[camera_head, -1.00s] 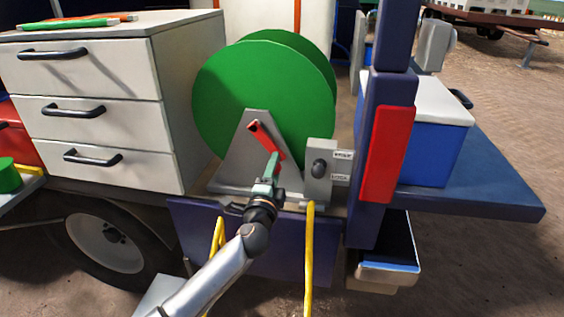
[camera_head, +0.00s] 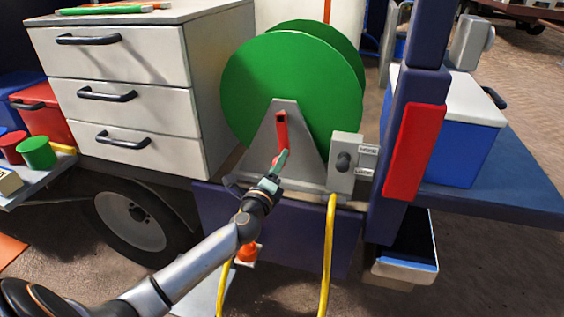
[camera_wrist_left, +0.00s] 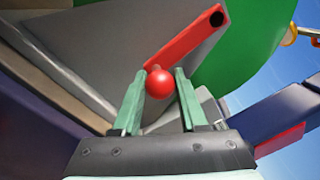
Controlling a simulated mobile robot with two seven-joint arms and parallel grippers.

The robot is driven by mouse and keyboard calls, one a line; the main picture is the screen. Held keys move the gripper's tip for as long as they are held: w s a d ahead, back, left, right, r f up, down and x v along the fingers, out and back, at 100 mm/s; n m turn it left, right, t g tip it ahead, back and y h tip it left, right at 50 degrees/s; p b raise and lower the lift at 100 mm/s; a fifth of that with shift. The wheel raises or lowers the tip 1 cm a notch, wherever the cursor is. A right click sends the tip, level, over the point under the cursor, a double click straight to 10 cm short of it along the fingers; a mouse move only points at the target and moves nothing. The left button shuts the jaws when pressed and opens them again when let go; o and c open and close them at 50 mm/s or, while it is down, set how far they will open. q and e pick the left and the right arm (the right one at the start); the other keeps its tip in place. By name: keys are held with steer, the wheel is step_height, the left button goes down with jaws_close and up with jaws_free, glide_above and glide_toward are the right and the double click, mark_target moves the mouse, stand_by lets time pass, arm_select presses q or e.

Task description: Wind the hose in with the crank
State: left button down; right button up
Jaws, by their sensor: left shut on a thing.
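The hose reel (camera_head: 290,80) has large green discs and stands on a grey bracket (camera_head: 258,168). The red crank (camera_head: 282,132) hangs nearly straight down from the bracket's top. In the left wrist view the crank (camera_wrist_left: 187,42) ends in a round red knob (camera_wrist_left: 160,83) between my green fingers. My left gripper (camera_head: 281,160) is shut on this crank knob. The yellow hose (camera_head: 328,255) hangs down over the front edge, right of my arm. A second yellow length shows beside my forearm. My right gripper is not in view.
A grey box (camera_head: 345,150) with a dark knob and labels stands right of the bracket. A dark post with a red panel (camera_head: 413,150) rises beyond it. White drawers (camera_head: 128,100) stand on the left. An orange object (camera_head: 247,252) is below the edge.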

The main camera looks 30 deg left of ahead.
arm_select(q)
steer(key=shift+a, duration=0.15)
steer(key=shift+c, duration=2.2)
jaws_free()
steer(key=b+v, duration=0.1)
steer(key=v, duration=1.1)
steer(key=shift+s+b, duration=0.25)
steer(key=shift+b, duration=0.05)
